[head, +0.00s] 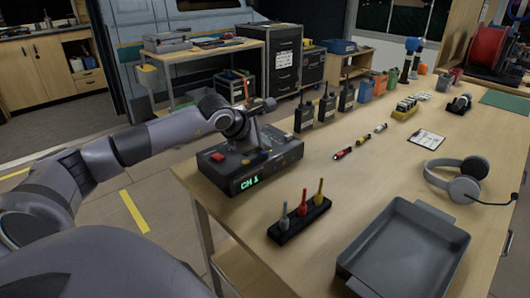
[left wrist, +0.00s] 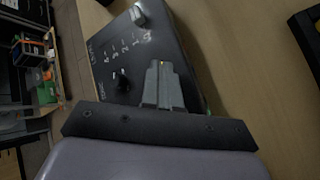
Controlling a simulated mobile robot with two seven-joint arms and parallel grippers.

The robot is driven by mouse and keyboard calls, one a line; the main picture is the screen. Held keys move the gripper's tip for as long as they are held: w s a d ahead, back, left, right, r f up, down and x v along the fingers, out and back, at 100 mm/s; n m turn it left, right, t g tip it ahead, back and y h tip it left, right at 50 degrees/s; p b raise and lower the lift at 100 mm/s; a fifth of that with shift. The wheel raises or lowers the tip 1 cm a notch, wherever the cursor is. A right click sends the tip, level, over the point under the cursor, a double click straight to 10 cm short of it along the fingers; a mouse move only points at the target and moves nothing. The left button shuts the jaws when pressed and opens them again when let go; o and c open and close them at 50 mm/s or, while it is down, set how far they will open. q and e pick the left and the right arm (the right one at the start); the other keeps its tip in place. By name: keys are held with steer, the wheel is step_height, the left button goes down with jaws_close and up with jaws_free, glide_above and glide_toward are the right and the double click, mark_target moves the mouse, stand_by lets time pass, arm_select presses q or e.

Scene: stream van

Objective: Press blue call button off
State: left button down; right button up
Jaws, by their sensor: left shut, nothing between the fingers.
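A black intercom box (head: 250,172) stands at the near left corner of the workbench, its green display reading "CH 1". A red button (head: 217,156) and a yellow button (head: 254,159) show on its top. I cannot make out a blue button in either view; my gripper covers part of the box top. My left gripper (head: 250,143) points down over the back part of the box. In the left wrist view, its fingers (left wrist: 163,66) are shut and empty over the dark panel (left wrist: 115,45), which has white lettering and small knobs. Contact cannot be told. My right gripper is not in view.
Several radios (head: 326,106) stand behind the box. A black stand (head: 298,222) with three coloured pegs and a grey tray (head: 402,250) are at the front. A headset (head: 470,180) and a clipboard (head: 426,138) lie to the right.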

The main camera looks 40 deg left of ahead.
arm_select(q)
steer(key=shift+f, duration=0.15)
steer(key=shift+r, duration=0.65)
step_height(320, 180, up, 6)
steer(key=p, duration=0.3)
steer(key=shift+p, duration=0.4)
steer(key=shift+s, duration=0.1)
stand_by(0.4)
